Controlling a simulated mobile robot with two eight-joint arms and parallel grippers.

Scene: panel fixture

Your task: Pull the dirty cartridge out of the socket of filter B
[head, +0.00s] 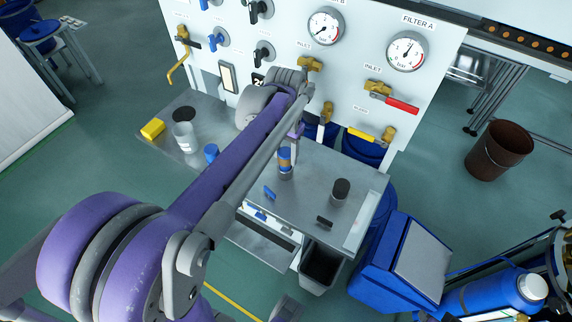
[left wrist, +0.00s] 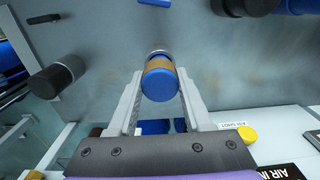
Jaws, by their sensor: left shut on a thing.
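The cartridge (head: 285,160), with a blue cap, a brown band and a silvery lower part, stands upright above the grey worktop. In the left wrist view the blue cap of the cartridge (left wrist: 160,84) faces the camera, with the brown band behind it. My left gripper (left wrist: 160,76) has one finger on each side of it and is shut on it. In the head view my left gripper (head: 292,143) is at the cartridge's top, partly hidden by my arm. I cannot tell whether the cartridge's lower end is still in a socket. My right gripper is not in view.
The panel (head: 350,65) with gauges and valves rises behind. A dark bin (head: 320,265) stands in front.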

